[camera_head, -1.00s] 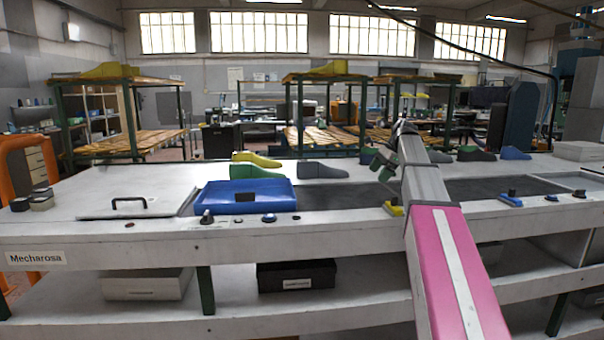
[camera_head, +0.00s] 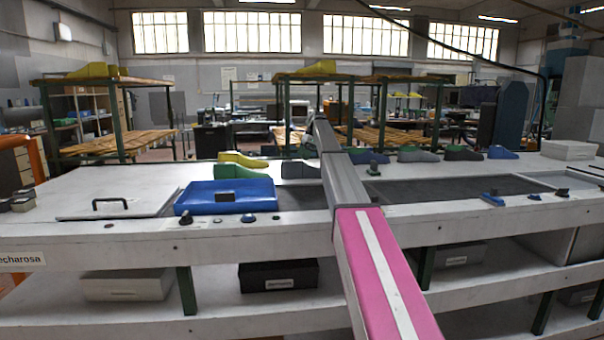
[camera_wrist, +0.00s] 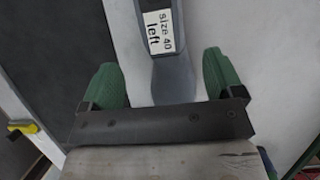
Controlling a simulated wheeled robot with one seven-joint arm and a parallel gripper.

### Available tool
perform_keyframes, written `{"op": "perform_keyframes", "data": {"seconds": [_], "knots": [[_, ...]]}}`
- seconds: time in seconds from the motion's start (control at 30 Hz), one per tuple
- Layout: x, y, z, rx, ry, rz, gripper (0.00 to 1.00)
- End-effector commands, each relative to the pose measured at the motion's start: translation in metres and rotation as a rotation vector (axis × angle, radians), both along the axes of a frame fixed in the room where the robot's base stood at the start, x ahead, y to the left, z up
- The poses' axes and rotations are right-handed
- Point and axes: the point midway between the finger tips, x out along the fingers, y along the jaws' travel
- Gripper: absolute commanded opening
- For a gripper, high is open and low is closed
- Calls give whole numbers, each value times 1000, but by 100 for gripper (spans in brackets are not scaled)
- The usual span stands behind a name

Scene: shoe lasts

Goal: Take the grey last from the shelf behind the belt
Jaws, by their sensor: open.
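The grey last (camera_head: 300,169) lies on the white strip behind the belt in the head view, just left of my arm, which hides its right end. In the wrist view a blue-grey last (camera_wrist: 174,86) with a white label "Size 40 left" lies between my gripper's green fingers. My gripper (camera_wrist: 160,80) is open, with one finger on each side of that last in the picture and a gap to each. How far above it the fingers are, I cannot tell. In the head view my gripper is hidden behind the arm.
A yellow last (camera_head: 242,160) and a green last (camera_head: 245,172) are left of the grey one. Another green last (camera_head: 415,155), a dark last (camera_head: 462,153) and a blue last (camera_head: 502,153) are at right. A blue tray (camera_head: 226,207) stands in front, beside the dark belt (camera_head: 440,188).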

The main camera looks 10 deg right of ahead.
Motion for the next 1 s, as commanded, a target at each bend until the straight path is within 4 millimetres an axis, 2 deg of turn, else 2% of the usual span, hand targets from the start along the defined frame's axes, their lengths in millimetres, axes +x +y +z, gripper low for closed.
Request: {"op": "perform_keyframes", "data": {"seconds": [0.1,0.33,0.6,0.87,0.97,1.0], "knots": [[-1,5,-13,0,0,0,86],[1,11,-27,0,0,0,86],[3,27,-60,0,0,1,86],[3,28,-64,0,-1,1,86],[3,28,-64,0,-1,1,57],[3,28,-64,0,-1,1,44]]}}
